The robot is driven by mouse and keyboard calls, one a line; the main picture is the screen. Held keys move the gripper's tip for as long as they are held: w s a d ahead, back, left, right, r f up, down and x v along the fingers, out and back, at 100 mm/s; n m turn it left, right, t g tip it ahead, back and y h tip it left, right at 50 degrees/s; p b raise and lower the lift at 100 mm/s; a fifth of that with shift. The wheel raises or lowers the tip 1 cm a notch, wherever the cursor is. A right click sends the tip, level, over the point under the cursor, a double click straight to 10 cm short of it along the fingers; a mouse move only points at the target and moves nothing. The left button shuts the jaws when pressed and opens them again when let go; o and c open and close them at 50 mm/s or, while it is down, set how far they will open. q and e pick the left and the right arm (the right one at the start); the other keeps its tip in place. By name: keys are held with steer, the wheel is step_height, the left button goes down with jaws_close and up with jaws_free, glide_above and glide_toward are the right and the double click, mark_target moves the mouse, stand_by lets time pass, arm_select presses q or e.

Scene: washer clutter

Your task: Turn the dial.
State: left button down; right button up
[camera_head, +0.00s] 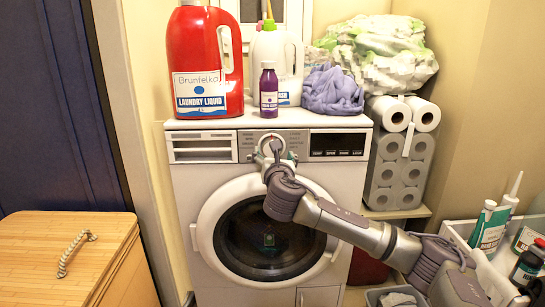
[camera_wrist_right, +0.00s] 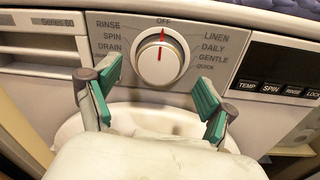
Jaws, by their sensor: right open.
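The dial (camera_wrist_right: 160,60) is a round white knob on the washer's grey control panel (camera_wrist_right: 105,38). Its red pointer is up at OFF, with RINSE, SPIN and DRAIN printed left and LINEN, DAILY, GENTLE and QUICK right. My right gripper (camera_wrist_right: 157,95) is open, its green-padded fingers apart on either side, just below and in front of the dial, with nothing between them. In the head view my right gripper (camera_head: 275,160) is at the panel and partly covers the dial (camera_head: 270,145). The washer (camera_head: 182,190) stands upright with its round door shut. My left gripper is not in view.
A red laundry liquid jug (camera_head: 205,60), a purple bottle (camera_head: 269,90), a white bottle (camera_head: 290,60) and a purple cloth (camera_head: 332,91) stand on the washer. Paper rolls (camera_head: 399,165) are at its right. A wooden box (camera_head: 65,255) is at lower left.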

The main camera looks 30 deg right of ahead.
steer(key=shift+b+x, duration=0.35)
steer(key=shift+x, duration=1.35)
